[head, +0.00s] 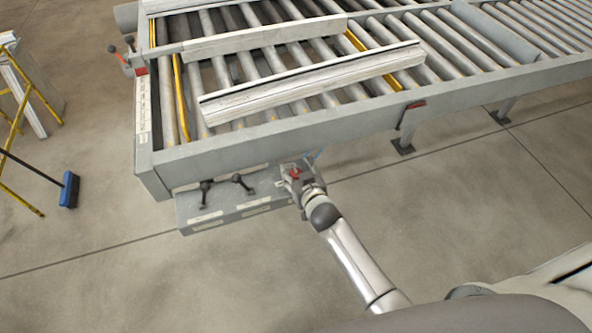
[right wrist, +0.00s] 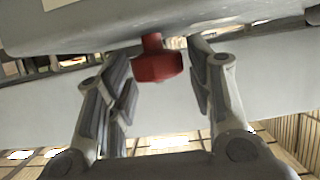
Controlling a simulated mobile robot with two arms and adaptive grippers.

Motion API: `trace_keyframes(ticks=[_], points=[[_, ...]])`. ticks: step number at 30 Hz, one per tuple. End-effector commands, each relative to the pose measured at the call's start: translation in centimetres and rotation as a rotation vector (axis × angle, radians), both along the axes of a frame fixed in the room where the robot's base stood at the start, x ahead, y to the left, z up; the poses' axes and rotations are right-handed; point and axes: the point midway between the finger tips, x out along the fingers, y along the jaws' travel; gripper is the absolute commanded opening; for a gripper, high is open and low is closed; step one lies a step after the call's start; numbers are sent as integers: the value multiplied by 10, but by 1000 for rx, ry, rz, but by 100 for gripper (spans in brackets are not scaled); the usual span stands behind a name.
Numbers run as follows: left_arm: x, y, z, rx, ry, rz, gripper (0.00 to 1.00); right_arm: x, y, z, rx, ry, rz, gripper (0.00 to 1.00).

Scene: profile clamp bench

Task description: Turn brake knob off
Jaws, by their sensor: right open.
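The red knob (head: 295,173) sits at the right end of the grey control box (head: 230,209) under the near edge of the conveyor. In the right wrist view the red knob (right wrist: 158,67) hangs on a short red stem, between the fingertips. My right gripper (head: 291,180) is at the knob; in the right wrist view its two fingers (right wrist: 162,78) are spread, one on each side of the knob, with visible gaps. The knob's turned position cannot be told. My left gripper is not in view.
Two black levers (head: 205,188) stand on the box left of the knob. The roller conveyor (head: 250,146) runs above, carrying pale profiles (head: 310,80). A blue broom (head: 69,189) and a yellow stand (head: 18,125) are at the left. The floor in front is clear.

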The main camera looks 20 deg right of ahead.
Motion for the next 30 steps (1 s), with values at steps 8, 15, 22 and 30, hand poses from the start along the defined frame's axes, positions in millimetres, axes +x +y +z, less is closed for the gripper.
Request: trace_keyframes(ticks=[8,15,22,30], points=[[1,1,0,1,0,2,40,3,0,-1,0,0,0,48],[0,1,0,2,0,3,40,2,0,-1,0,0,0,27],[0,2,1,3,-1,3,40,2,0,-1,0,0,2,11],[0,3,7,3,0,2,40,2,-2,1,-5,1,57,10]])
